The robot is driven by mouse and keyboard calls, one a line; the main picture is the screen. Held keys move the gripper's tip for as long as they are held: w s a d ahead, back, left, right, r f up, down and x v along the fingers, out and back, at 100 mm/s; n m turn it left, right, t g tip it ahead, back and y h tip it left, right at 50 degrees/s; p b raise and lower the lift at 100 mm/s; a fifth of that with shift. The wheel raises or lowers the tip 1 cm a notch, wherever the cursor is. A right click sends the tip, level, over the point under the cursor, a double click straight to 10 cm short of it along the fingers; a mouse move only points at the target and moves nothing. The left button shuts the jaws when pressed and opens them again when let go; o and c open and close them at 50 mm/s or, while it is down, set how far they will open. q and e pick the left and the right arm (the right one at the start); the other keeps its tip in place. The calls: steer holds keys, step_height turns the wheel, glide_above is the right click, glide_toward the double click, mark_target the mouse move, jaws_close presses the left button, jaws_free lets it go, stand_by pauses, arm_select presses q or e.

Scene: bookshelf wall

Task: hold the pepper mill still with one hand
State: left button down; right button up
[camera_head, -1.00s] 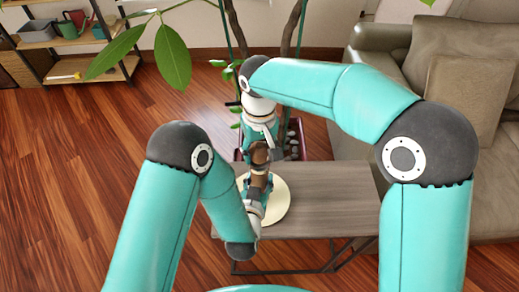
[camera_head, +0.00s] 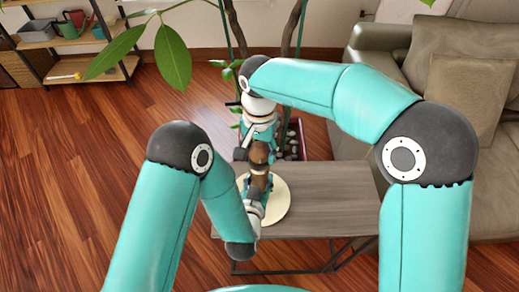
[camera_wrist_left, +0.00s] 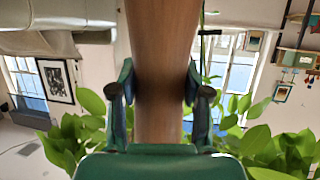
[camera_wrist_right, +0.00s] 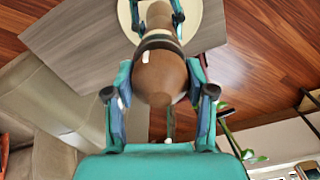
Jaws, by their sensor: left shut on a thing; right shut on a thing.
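The brown wooden pepper mill (camera_head: 259,155) stands over a cream round board (camera_head: 280,203) on the low table. In the right wrist view its rounded top (camera_wrist_right: 160,75) and a dark band below it show. My left gripper (camera_wrist_left: 160,85) is shut on the mill's body, one finger on each side. My right gripper (camera_wrist_right: 160,92) is shut on the mill's top from above. The left fingers also show lower on the mill in the right wrist view. The mill's base is hidden behind my left arm in the head view.
The grey-brown table (camera_head: 335,195) is bare to the right. A potted plant (camera_head: 293,140) with leafy stems stands close behind it. A grey sofa (camera_head: 400,50) is at the right, and a shelf (camera_head: 70,55) at the far left. Wooden floor lies open at the left.

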mark_target(259, 145)
stand_by(0.5)
steer(key=o, duration=1.2)
steer(key=shift+c, duration=0.2)
step_height(259, 145, up, 12)
